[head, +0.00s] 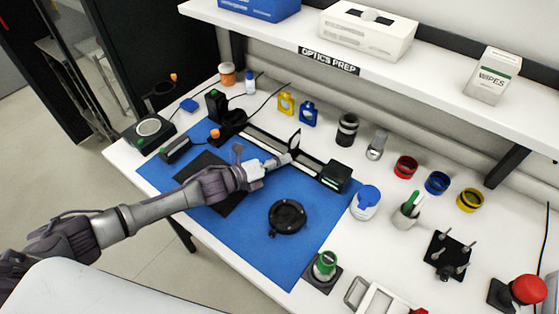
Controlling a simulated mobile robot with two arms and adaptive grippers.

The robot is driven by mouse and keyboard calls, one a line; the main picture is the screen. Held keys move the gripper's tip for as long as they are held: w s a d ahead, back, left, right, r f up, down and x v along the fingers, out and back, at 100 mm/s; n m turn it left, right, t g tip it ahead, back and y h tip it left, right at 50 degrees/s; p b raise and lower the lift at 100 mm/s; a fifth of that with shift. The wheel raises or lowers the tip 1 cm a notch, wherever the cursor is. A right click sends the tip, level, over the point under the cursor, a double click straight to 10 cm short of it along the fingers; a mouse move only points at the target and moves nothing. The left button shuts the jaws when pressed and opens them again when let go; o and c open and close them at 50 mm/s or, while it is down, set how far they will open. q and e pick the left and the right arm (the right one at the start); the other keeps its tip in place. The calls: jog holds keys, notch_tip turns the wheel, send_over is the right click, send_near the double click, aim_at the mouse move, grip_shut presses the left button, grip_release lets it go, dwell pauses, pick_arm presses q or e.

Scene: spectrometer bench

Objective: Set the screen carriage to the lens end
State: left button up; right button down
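A dark straight rail with pale strips (262,147) runs across the blue mat. The screen carriage appears to be the part with a thin upright plate (295,141) on the rail, right of its middle. My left gripper (287,159) is at the near side of this plate, low over the rail. Its fingers look close to the carriage base, but I cannot tell whether they touch or grip it. A black block with a green light (336,177) closes the rail's right end. Black upright parts (229,120) stand at its left end. My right gripper is not in view.
A blue mat (262,235) carries a black round ring (287,216) and a dark flat sheet (228,204). Yellow (286,103) and blue (308,113) holders stand behind the rail. A white-and-blue container (365,203) stands to the right. A shelf (290,47) overhangs the back.

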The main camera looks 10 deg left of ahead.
pick_arm(q)
grip_shut()
jog(key=w+a+b, duration=0.2)
jog(key=a, duration=0.2)
jog(key=w+a+b, duration=0.2)
jog(key=a, duration=0.3)
jog(key=w+a+b, duration=0.1)
jog(key=a+b, duration=0.1)
jog(key=a, duration=0.3)
jog(key=shift+w+a+f+b, duration=0.15)
jog(key=shift+w+b, duration=0.15)
jog(key=shift+w, duration=0.1)
jog(key=shift+w+a, duration=0.2)
jog(key=shift+a, duration=0.3)
jog(key=shift+o, duration=0.7)
grip_release()
